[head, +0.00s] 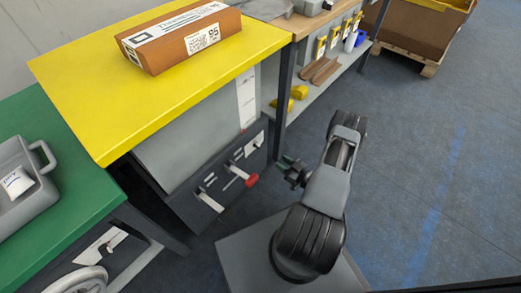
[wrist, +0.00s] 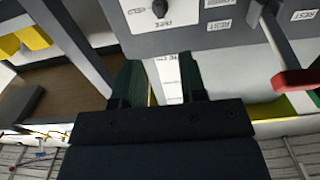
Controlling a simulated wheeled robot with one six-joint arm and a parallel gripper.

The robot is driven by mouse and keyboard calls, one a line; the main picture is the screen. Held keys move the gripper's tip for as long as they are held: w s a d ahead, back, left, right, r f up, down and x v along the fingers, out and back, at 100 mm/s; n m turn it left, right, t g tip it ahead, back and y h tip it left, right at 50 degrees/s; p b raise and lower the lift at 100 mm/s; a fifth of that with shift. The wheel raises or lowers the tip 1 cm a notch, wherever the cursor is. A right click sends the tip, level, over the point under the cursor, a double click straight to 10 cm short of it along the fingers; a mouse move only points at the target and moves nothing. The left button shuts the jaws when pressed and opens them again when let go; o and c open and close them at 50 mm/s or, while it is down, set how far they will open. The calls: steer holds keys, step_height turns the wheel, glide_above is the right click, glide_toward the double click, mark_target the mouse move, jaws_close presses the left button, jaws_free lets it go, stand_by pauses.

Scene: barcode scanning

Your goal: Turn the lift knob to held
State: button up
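The lift knob (wrist: 160,8) is a small black knob on the dark grey control panel (wrist: 190,42), at the top edge of the wrist view and partly cut off. A HELD label (wrist: 134,12) and what seems to be a FREE label (wrist: 178,21) sit beside it; its exact pointing is unclear. In the head view the panel (head: 226,192) is under the yellow table, with the knob (head: 258,143) small at its right end. My gripper (wrist: 162,75) has its two dark green fingers apart and empty, short of the knob. In the head view my gripper (head: 289,172) is right of the panel.
A red-handled lever (head: 251,180) sticks out of the panel near my gripper; it is at right in the wrist view (wrist: 297,80). A brown box (head: 180,36) lies on the yellow table (head: 90,90). A dark table leg (head: 285,90) stands close by.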

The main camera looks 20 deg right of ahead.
mark_target(257, 146)
steer(key=b+x, duration=0.2)
steer(key=x, duration=1)
steer(key=shift+b, duration=0.4)
steer(key=shift+w+a, duration=0.1)
steer(key=shift+w, duration=0.05)
jaws_close()
